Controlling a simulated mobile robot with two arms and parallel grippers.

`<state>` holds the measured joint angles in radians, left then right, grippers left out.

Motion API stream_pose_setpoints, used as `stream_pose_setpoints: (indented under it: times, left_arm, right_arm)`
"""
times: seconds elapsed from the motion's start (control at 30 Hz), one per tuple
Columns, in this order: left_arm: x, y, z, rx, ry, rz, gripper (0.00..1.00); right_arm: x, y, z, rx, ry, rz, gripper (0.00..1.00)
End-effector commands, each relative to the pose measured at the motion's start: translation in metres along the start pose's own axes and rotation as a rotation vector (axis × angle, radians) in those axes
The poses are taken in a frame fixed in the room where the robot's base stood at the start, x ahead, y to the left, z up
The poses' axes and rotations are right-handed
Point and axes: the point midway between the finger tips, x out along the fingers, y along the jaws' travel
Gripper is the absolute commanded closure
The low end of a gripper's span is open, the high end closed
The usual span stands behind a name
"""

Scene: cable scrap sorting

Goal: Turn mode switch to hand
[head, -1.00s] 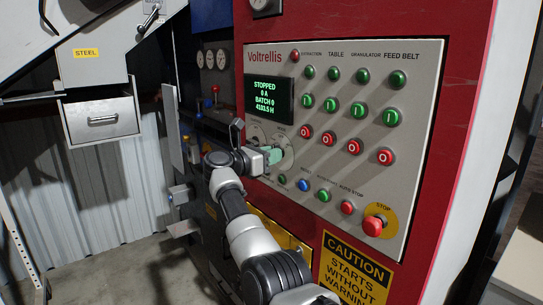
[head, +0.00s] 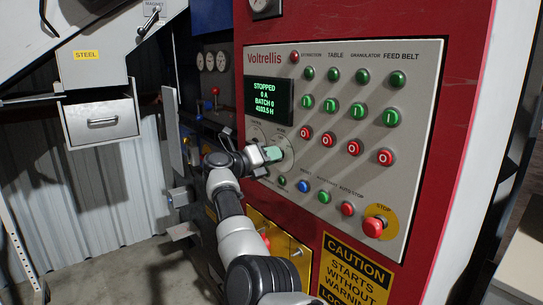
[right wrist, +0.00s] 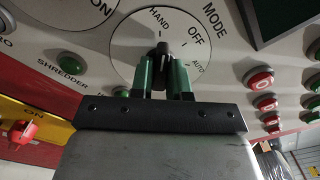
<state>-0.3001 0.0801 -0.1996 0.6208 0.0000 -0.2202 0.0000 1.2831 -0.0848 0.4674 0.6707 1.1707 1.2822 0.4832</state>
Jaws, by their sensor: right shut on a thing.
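The mode switch (right wrist: 163,52) is a black knob on a round pale dial (right wrist: 125,42) marked HAND, OFF and AUTO. In the right wrist view the knob's white line points up, close to the HAND mark. My right gripper (right wrist: 162,74) has green fingertips on either side of the knob and is shut on it. In the head view this gripper (head: 268,155) is at the lower left of the grey control panel (head: 425,130), and its fingers cover much of the switch. My left gripper is not in view.
The display (head: 268,100) reads STOPPED. Green and red push buttons (head: 327,140) fill the panel to the right. The red stop button (head: 373,227) is at the lower right. In the right wrist view, a red ON switch (right wrist: 22,130) is at the lower left.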

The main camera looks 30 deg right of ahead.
Motion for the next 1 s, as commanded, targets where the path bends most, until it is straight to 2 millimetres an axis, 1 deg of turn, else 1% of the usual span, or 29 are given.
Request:
stream_pose_setpoints:
  times: [0.3, 0.8, 0.83, 0.97, 1.0]
  left_arm:
    - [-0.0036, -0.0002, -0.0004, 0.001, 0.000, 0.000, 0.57]
    - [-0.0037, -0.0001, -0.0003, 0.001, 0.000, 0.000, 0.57]
    - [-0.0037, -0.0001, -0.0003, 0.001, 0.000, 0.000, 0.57]
    - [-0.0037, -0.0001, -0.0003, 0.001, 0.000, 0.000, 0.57]
    - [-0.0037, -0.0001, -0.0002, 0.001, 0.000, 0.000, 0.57]
  right_arm:
    - [0.0001, -0.0011, 0.0012, -0.106, -0.002, -0.001, 1.00]
    - [0.0001, -0.0013, 0.0014, -0.123, -0.003, -0.002, 1.00]
    - [0.0001, -0.0013, 0.0015, -0.123, -0.003, -0.002, 0.80]
    - [0.0001, -0.0011, 0.0012, -0.122, -0.002, -0.002, 0.61]
    - [0.0001, -0.0010, 0.0010, -0.123, -0.002, -0.002, 0.58]
